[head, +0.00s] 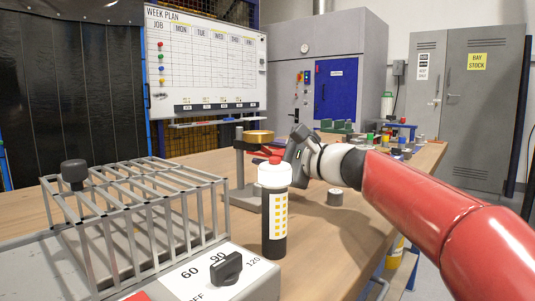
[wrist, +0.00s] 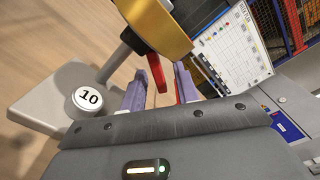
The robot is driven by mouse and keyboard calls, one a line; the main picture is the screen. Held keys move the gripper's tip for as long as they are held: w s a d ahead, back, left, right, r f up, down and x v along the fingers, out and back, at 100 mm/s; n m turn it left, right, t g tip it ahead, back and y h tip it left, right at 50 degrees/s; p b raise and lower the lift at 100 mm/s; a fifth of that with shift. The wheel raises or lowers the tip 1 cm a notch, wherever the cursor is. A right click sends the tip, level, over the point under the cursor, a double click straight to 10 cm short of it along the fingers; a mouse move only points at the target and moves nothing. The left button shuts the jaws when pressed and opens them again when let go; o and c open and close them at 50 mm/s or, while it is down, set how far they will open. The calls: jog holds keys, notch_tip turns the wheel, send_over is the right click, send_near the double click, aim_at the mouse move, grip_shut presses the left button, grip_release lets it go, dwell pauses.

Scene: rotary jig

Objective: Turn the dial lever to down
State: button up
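The brass dial (head: 258,136) stands on a grey post with a grey base, beyond the white-capped bottle. In the wrist view the brass dial (wrist: 158,28) fills the top, and its red lever (wrist: 157,73) sticks out from beneath it. My gripper (wrist: 160,74) has its two fingers apart, with the lever showing in the gap between them. I cannot tell whether either finger touches it. In the head view my gripper (head: 290,150) is just right of the dial, and the bottle cap and gripper partly hide the lever.
The white-capped bottle (head: 275,215) stands close in front of the gripper. A wire cage (head: 150,205) and a panel with a black knob (head: 227,268) are at the near left. A small grey cylinder (head: 334,197) stands right of the jig. Bare wood lies around it.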

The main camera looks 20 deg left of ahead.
jog(key=b+v, duration=0.1)
jog(key=v, duration=0.6)
jog(key=shift+s+d, duration=0.15)
jog(key=shift+d, duration=0.2)
jog(key=shift+r, duration=0.1)
